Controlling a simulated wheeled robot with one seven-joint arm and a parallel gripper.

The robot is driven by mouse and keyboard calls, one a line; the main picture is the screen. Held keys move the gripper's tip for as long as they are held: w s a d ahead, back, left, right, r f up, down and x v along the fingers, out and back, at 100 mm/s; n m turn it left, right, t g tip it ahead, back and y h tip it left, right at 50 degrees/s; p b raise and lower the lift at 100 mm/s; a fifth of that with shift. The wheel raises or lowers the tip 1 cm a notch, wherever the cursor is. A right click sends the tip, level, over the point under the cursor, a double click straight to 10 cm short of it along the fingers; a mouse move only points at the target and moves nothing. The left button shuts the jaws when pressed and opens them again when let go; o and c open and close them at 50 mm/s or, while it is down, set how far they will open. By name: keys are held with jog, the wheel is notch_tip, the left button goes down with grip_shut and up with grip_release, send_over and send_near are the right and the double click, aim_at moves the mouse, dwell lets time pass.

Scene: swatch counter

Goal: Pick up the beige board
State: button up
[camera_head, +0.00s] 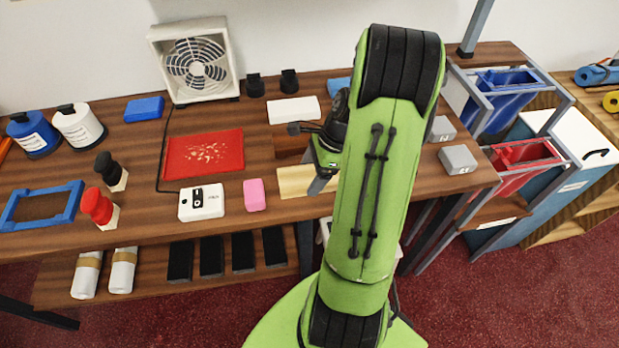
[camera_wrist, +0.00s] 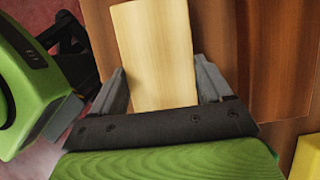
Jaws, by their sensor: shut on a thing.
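The beige board (camera_head: 298,181) is a pale, flat wooden piece near the front edge of the counter. Its right end lies under my gripper (camera_head: 320,184) in the head view. In the wrist view the board (camera_wrist: 155,50) runs lengthwise between the two grey fingers of my gripper (camera_wrist: 161,78), which is shut on it. I cannot tell whether the board is clear of the counter.
A pink block (camera_head: 254,194) and a white device (camera_head: 202,202) stand left of the board. Grey blocks (camera_head: 457,159) sit right of my arm. The counter's front edge is close.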

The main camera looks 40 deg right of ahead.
aim_at(312, 175)
notch_tip(312, 175, up, 10)
jog(key=p, duration=0.4)
dwell(1.1)
